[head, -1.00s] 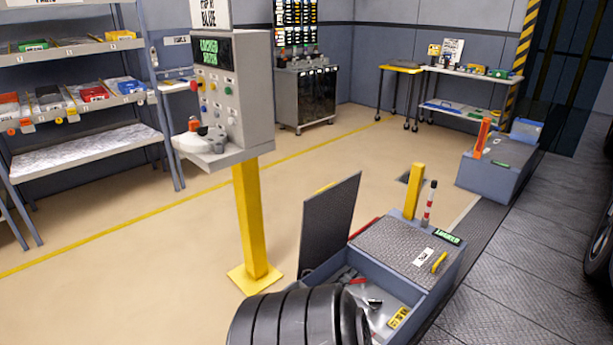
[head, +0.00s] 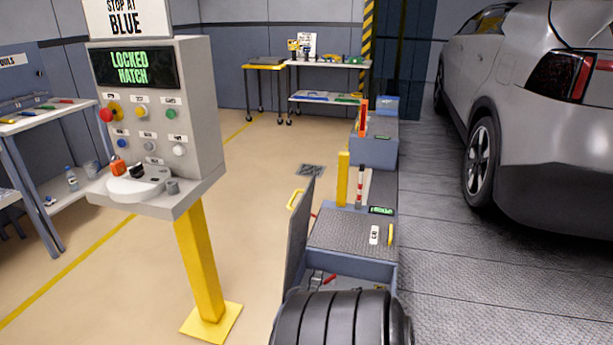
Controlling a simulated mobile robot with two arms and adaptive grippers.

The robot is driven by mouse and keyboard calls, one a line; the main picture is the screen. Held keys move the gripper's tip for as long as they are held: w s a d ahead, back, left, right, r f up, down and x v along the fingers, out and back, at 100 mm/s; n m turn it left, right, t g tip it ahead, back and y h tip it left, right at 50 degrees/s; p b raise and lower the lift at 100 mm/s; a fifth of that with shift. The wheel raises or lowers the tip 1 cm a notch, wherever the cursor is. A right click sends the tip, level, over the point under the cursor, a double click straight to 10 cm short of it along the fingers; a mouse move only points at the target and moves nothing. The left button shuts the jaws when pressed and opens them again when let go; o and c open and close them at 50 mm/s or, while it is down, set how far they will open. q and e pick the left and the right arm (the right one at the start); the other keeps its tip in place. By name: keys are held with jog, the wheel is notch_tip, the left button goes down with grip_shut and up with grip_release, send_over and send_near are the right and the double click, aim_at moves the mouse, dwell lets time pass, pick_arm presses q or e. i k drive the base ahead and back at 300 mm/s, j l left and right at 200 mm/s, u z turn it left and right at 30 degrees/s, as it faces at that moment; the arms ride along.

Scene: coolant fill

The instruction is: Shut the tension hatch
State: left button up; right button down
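A dark hatch lid (head: 299,236) stands raised, nearly upright, at the left side of a low blue-grey floor box (head: 347,264). A yellow handle (head: 296,200) sits at its upper edge. The compartment (head: 345,283) beside it is open, with a red-handled item and metal parts inside. Its near part is hidden by a black ribbed part of what looks like my own arm. A second lid (head: 352,236), of tread plate with a white label and a yellow handle, lies flat behind it. Neither of my grippers is in view.
A control console (head: 150,110) on a yellow post stands left; its screen reads "LOCKED HATCH". A yellow post (head: 342,179) and a red-white post (head: 360,186) stand behind the box. A silver car (head: 555,130) is at right. The floor between console and box is clear.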

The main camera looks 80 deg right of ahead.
aim_at(300, 220)
jog(key=i+z, duration=0.4)
jog(key=i+j+z, duration=0.1)
jog(key=i+z, duration=0.35)
jog(key=i+j+z, duration=0.25)
jog(key=i+z, duration=0.3)
jog(key=z, duration=0.25)
jog(key=i+z, duration=0.15)
jog(key=z, duration=0.25)
jog(key=i+z, duration=0.15)
jog(key=z, duration=0.25)
jog(key=i+j+z, duration=0.15)
jog(key=z, duration=0.25)
jog(key=i+j+z, duration=0.1)
jog(key=z, duration=0.3)
